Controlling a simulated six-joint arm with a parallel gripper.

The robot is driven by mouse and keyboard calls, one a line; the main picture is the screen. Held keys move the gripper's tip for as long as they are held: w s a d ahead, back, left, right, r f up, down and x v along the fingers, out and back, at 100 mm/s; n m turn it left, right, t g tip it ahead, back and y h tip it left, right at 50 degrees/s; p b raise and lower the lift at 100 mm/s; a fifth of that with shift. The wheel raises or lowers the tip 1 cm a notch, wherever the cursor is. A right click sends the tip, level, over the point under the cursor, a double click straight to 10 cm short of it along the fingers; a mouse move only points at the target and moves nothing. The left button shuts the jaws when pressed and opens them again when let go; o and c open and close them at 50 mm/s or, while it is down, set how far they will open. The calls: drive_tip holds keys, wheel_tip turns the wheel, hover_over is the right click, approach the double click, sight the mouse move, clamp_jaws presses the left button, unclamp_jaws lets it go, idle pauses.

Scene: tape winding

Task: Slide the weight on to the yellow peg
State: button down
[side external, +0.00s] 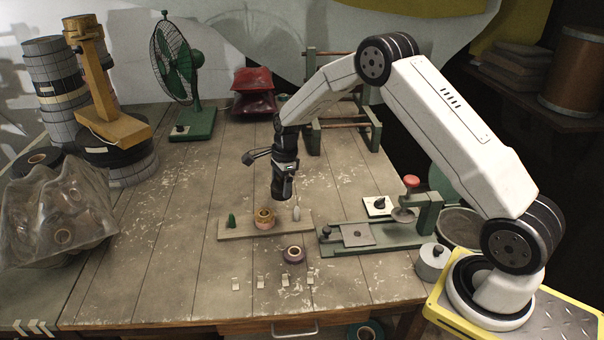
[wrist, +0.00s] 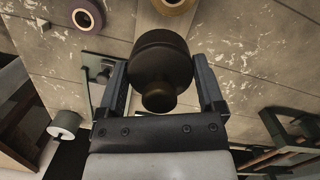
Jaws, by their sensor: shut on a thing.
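My gripper (wrist: 162,80) is shut on a dark round weight (wrist: 160,55) with a knob, between its two fingers. In the side view my gripper (side external: 282,180) hangs pointing down above the peg board, and the dark weight is hard to tell from it. The pale board (side external: 245,230) bears a green peg (side external: 231,220), a tan-yellow roll (side external: 265,218) and a whitish peg (side external: 296,213). No bare yellow peg can be made out. The weight is apart from the board. Part of the yellow roll (wrist: 172,4) shows at the top of the wrist view.
A purple roll (side external: 293,254) lies in front of the board, with several small pale pieces nearer the table edge. A green tape fixture (side external: 385,233) stands to the right. A grey knobbed cylinder (side external: 433,262) stands near my base. The table's left middle is clear.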

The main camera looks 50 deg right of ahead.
drive_tip(key=shift+m, duration=0.6)
drive_tip(key=w+a, duration=0.3)
drive_tip(key=w, duration=0.1)
drive_tip(key=shift+a+f, duration=0.15)
drive_tip(key=shift+a, duration=0.25)
drive_tip(key=shift+s+f, duration=0.1)
drive_tip(key=shift+f, duration=0.15)
drive_tip(key=shift+f, duration=1.6)
drive_tip(key=shift+r, duration=2.1)
drive_tip(key=shift+f, duration=3)
unclamp_jaws()
